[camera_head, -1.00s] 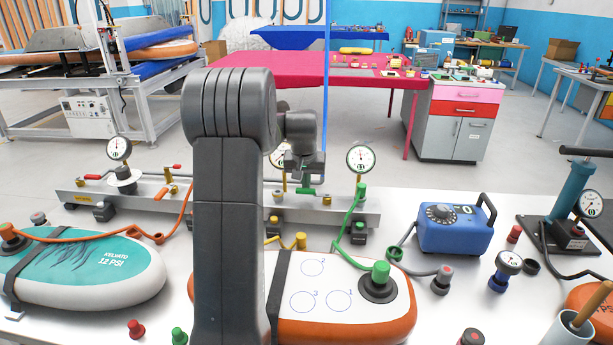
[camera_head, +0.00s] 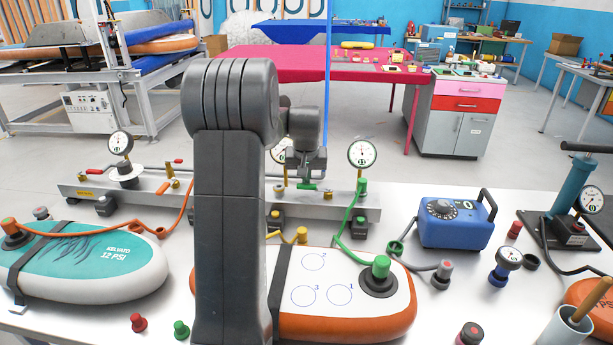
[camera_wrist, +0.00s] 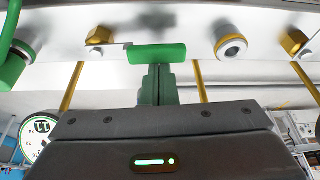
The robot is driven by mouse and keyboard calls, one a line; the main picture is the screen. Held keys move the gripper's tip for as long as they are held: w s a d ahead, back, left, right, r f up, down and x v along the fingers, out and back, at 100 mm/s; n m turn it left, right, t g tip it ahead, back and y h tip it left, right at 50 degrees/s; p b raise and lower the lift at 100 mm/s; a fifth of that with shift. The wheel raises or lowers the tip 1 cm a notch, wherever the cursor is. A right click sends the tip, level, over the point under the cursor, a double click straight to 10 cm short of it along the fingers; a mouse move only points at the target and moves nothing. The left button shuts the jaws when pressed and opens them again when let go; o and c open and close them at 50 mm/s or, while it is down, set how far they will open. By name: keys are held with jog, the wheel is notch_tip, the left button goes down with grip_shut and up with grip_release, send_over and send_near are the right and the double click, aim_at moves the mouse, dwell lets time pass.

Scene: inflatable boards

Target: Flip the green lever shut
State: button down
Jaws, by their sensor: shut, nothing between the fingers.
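The green lever (camera_head: 308,186) is on the metal manifold bar (camera_head: 345,205), partly hidden behind my gripper and arm. In the wrist view its green grip (camera_wrist: 157,53) lies crosswise, with a thin metal strip running off to its left. My gripper (camera_head: 312,178) is above the bar at the lever. In the wrist view my fingers (camera_wrist: 157,75) are shut with nothing between them, and their tips are right at the middle of the green grip. I cannot tell whether they touch it.
A pressure gauge (camera_head: 362,153) and a green hose (camera_head: 349,220) stand just right of the lever. Another gauge is partly hidden behind my arm. A blue pump box (camera_head: 455,225) stands farther right. An orange-edged board (camera_head: 345,325) lies in front.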

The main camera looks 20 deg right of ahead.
jog(key=shift+s, duration=0.1)
jog(key=s+n, duration=0.1)
jog(key=n, duration=0.1)
jog(key=s+a+n+y, duration=0.1)
jog(key=n, duration=0.1)
jog(key=shift+s+a+n, duration=0.1)
jog(key=shift+s+n, duration=0.05)
jog(key=shift+n, duration=0.25)
jog(key=s+n, duration=0.1)
jog(key=s+n+y, duration=0.1)
jog(key=n, duration=0.1)
jog(key=shift+a+n+y, duration=0.1)
jog(key=shift+n+y, duration=0.2)
jog(key=s+n, duration=0.1)
jog(key=n, duration=0.1)
jog(key=s+d+n+y, duration=0.1)
jog(key=s+n, duration=0.1)
jog(key=n, duration=0.1)
jog(key=s+n+g+y, duration=0.1)
jog(key=n, duration=0.1)
jog(key=shift+s+d+n, duration=0.25)
jog(key=shift+d+n, duration=0.05)
jog(key=shift+d, duration=0.1)
jog(key=shift+s+d, duration=0.1)
